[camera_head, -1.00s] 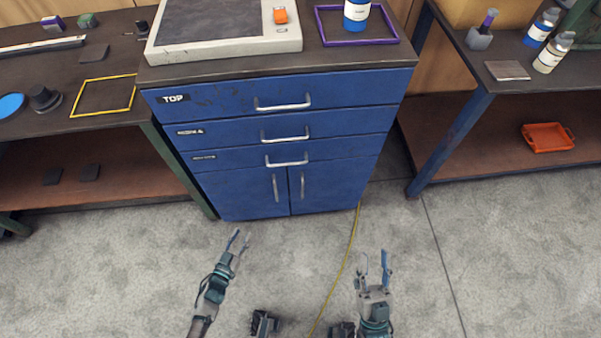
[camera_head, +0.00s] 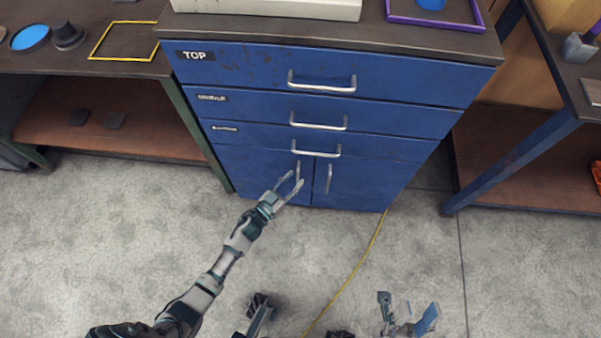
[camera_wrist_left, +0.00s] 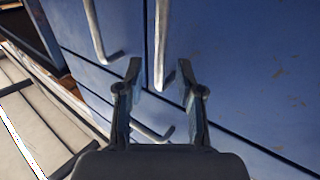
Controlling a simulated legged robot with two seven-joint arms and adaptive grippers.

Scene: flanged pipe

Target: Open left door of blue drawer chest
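The blue drawer chest (camera_head: 340,110) has several drawers above two lower doors. The left door (camera_head: 245,172) is shut, with a vertical metal handle (camera_head: 298,171) near the middle seam. This handle (camera_wrist_left: 161,45) appears between my left gripper's fingers in the left wrist view, where the chest shows upside down. My left gripper (camera_head: 291,183) is open at the handle's lower part in the head view; contact cannot be told. The right door (camera_head: 365,182) is shut, with its own handle (camera_head: 328,179). My right gripper (camera_head: 407,309) is open and empty, low over the floor.
A workbench with a brown lower shelf (camera_head: 110,138) stands left of the chest. Another bench with a blue leg (camera_head: 510,160) stands to the right. The floor before the doors is otherwise clear.

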